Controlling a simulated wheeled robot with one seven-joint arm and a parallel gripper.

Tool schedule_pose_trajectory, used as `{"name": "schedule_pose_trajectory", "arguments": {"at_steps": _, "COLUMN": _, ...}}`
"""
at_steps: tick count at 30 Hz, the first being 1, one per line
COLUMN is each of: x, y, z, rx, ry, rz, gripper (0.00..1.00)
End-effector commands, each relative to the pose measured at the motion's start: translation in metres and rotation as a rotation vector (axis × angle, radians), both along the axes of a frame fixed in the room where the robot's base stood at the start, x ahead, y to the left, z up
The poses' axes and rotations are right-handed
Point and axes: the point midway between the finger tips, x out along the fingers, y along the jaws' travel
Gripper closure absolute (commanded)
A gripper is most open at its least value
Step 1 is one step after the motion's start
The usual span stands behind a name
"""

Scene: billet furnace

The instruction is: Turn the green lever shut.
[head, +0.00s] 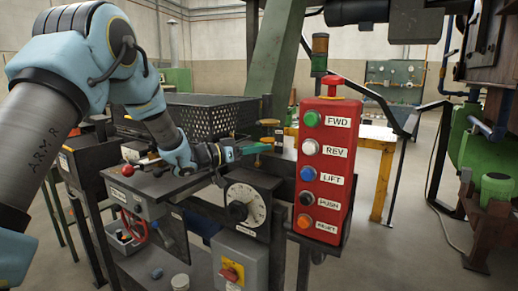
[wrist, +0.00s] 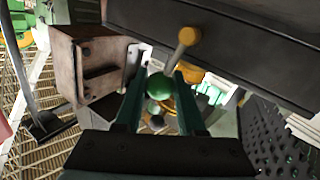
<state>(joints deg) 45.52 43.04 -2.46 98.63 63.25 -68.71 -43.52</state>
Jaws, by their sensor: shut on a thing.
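The green lever's round knob (wrist: 160,86) sits between the two teal fingers of my gripper (wrist: 158,80) in the wrist view. The gripper is shut on it. The green knob cannot be told apart from the fingers there.
A red button box (head: 324,238) stands right of the gripper. A dial (head: 244,207) is below it. A black perforated basket (head: 205,117) lies behind my arm. In the wrist view, a brown metal box (wrist: 94,68) is at the left and a dark beam (wrist: 240,45) crosses above.

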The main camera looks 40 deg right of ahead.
Motion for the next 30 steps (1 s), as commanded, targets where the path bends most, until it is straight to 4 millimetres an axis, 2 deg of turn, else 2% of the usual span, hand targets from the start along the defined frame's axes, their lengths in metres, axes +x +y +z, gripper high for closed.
{"name": "schedule_pose_trajectory", "arguments": {"at_steps": 9, "x": -0.001, "y": 0.0, "z": 0.0, "rx": 0.004, "ry": -0.018, "rz": -0.001, "gripper": 1.0}}
{"name": "schedule_pose_trajectory", "arguments": {"at_steps": 20, "x": -0.02, "y": -0.005, "z": -0.008, "rx": 0.096, "ry": -0.369, "rz": 0.0, "gripper": 1.0}}
{"name": "schedule_pose_trajectory", "arguments": {"at_steps": 29, "x": -0.02, "y": -0.006, "z": -0.007, "rx": 0.099, "ry": -0.382, "rz": 0.0, "gripper": 1.0}}
{"name": "schedule_pose_trajectory", "arguments": {"at_steps": 30, "x": -0.02, "y": -0.006, "z": -0.007, "rx": 0.099, "ry": -0.382, "rz": 0.0, "gripper": 0.57}}
